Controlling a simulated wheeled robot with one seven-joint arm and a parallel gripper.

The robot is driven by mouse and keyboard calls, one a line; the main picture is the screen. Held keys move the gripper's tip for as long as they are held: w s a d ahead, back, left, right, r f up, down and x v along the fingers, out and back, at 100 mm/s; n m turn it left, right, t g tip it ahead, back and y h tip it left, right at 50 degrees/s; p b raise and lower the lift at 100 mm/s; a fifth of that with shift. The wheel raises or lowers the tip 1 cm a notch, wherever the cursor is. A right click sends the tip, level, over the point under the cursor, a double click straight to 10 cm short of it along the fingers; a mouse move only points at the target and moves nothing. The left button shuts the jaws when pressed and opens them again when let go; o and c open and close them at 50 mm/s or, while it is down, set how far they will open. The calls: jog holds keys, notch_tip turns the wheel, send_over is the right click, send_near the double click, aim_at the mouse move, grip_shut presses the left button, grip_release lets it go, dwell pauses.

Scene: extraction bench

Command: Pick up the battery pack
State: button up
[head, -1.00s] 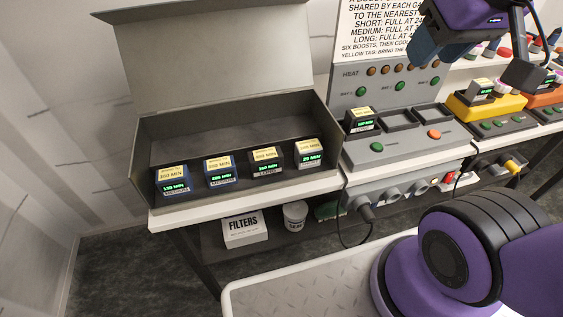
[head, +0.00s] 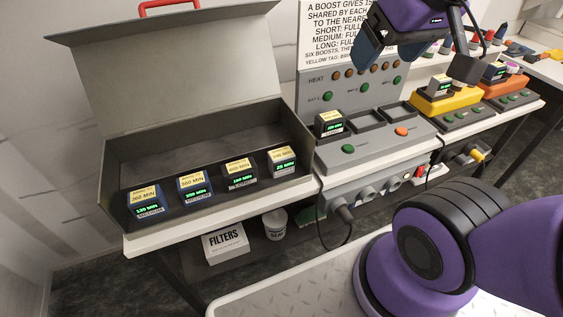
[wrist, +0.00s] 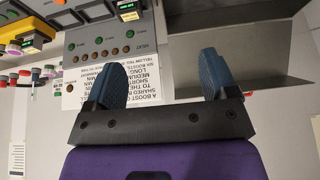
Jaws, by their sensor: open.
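Several battery packs with yellow tags and green displays stand in a row in the open grey case: two blue-sided ones at left (head: 148,203) and (head: 194,187), then a dark one (head: 239,173) and a grey one (head: 282,162). Another dark battery pack (head: 329,124) sits in the left bay of the grey charger (head: 375,150); it also shows at the top of the wrist view (wrist: 128,10). My gripper (head: 368,52) is raised above the charger, near its upright panel. In the wrist view my gripper (wrist: 160,78) is open with nothing between its fingers.
The case's raised lid (head: 170,70) stands behind the packs. Two charger bays look empty. Yellow (head: 447,103) and orange (head: 503,85) units with packs stand farther right. A filters box (head: 226,242) and a white tub (head: 274,225) sit on the lower shelf.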

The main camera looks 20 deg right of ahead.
jog(key=o, duration=0.3)
jog(key=w+a+f+g+y, duration=0.1)
jog(key=w+f, duration=0.2)
jog(key=w, duration=0.3)
jog(key=shift+w+a+f, duration=0.15)
jog(key=shift+w+a, duration=0.05)
jog(key=shift+w, duration=0.1)
jog(key=g+h, duration=0.1)
jog(key=g, duration=0.3)
send_over(282, 152)
notch_tip(282, 152, down, 24)
jog(key=shift+s+f, duration=0.15)
jog(key=shift+f, duration=0.45)
notch_tip(282, 152, down, 6)
jog(key=shift+f, duration=0.15)
jog(key=shift+a+f, duration=0.15)
jog(key=shift+f, duration=2.7)
